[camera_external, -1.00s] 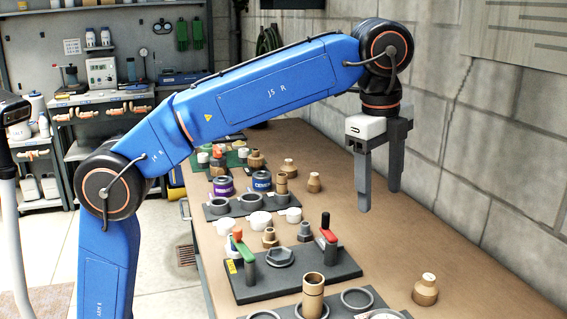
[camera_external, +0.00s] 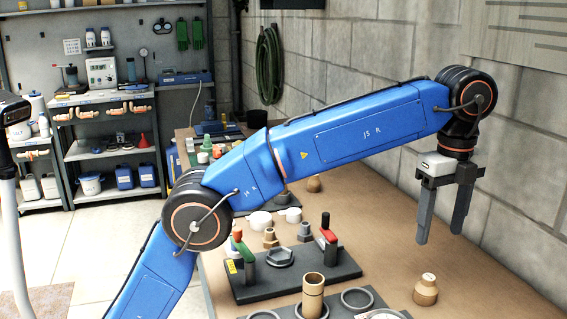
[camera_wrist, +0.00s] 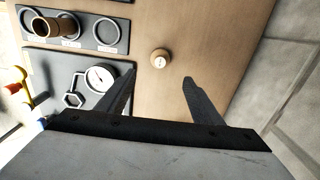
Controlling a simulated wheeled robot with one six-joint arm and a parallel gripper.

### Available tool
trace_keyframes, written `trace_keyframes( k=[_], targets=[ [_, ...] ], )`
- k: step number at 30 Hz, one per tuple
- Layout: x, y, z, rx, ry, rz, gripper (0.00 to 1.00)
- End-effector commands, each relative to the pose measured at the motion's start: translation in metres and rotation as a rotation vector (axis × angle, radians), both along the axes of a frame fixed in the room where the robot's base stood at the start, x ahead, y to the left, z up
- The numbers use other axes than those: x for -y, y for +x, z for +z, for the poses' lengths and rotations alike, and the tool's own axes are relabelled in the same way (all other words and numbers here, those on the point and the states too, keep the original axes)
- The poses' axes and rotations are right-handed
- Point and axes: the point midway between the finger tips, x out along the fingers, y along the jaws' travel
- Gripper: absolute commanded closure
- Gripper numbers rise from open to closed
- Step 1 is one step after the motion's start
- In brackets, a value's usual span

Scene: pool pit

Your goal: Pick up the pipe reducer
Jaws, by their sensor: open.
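A tan, stepped round fitting (camera_external: 426,291) that looks like the pipe reducer stands upright on the bench, at the lower right of the external view. In the wrist view the fitting (camera_wrist: 160,60) shows from above, just beyond the fingertips and roughly midway between them. My gripper (camera_external: 440,237) is open and empty, fingers pointing down, above the bench and farther back in the picture than the fitting. In the wrist view my gripper (camera_wrist: 158,76) has both fingers apart with bare bench between them.
A dark plate with red and green handled valves (camera_external: 297,272) lies left of the fitting. A tan cylinder (camera_external: 313,296) stands upright among grey rings. A white-faced gauge (camera_wrist: 101,77) sits near the left finger. The block wall (camera_external: 530,190) bounds the right; bench around the fitting is clear.

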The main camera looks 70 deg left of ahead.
Motion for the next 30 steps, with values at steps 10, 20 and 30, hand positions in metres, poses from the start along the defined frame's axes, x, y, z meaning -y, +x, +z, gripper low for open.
trace_keyframes(
  k=[10,20,30],
  targets=[
    [0.0,-0.001,-0.053,-0.003,0.001,0.001,0.4],
    [0.0,0.0,-0.092,-0.001,0.001,0.001,0.4],
    [-0.001,0.0,-0.125,-0.001,0.001,0.001,0.4]
  ],
)
